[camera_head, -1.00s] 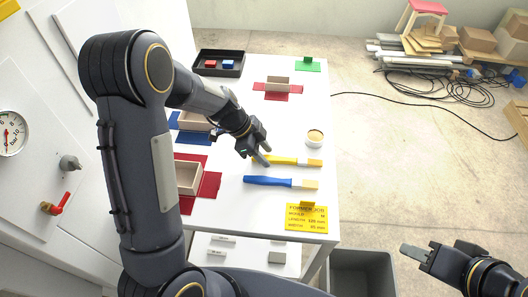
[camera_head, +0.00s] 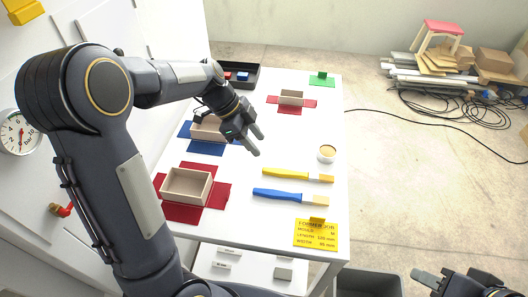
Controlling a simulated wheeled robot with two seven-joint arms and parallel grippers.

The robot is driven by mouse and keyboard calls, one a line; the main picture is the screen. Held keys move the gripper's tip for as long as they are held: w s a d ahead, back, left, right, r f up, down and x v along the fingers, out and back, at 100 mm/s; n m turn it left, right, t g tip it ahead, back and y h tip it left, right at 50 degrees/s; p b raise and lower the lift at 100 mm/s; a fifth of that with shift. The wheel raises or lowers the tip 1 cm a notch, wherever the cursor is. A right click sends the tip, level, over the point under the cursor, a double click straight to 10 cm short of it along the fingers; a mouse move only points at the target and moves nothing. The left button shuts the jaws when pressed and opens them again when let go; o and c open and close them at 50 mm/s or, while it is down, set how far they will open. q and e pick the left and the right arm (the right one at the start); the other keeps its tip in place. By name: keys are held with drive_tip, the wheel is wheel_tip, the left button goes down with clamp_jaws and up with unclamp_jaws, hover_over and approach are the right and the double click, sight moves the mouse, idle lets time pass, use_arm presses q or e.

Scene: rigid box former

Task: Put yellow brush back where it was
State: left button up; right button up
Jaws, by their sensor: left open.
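The yellow brush (camera_head: 290,174) lies flat on the white table, its pale bristle end to the right. The blue brush (camera_head: 283,195) lies just in front of it, roughly parallel. My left gripper (camera_head: 257,144) is open and empty, above the table behind and left of the yellow brush, apart from it. My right gripper (camera_head: 424,279) is at the bottom right, off the table's right side; only part of it shows, with nothing seen in it.
A small round pot (camera_head: 327,153) stands behind the brush's bristles. A yellow job sign (camera_head: 316,234) is at the table's front right. Box trays on red (camera_head: 166,209) and blue (camera_head: 186,131) sheets lie to the left. A dark tray (camera_head: 248,72) is at the back.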

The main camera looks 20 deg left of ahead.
use_arm(q)
drive_tip(key=s+r+n+t, duration=0.2)
drive_tip(key=s+r+n, duration=0.5)
drive_tip(key=s, duration=0.5)
drive_tip(key=s+d+f+n+t+y, duration=0.1)
drive_tip(key=s+f+n+t+y, duration=0.1)
drive_tip(key=s+n, duration=0.8)
drive_tip(key=shift+s+f+n, duration=0.3)
drive_tip(key=shift+s+f, duration=0.3)
drive_tip(key=shift+f, duration=0.05)
drive_tip(key=shift+d, duration=0.1)
drive_tip(key=shift+c, duration=0.7)
drive_tip(key=shift+s+t, duration=0.1)
drive_tip(key=shift+t, duration=0.2)
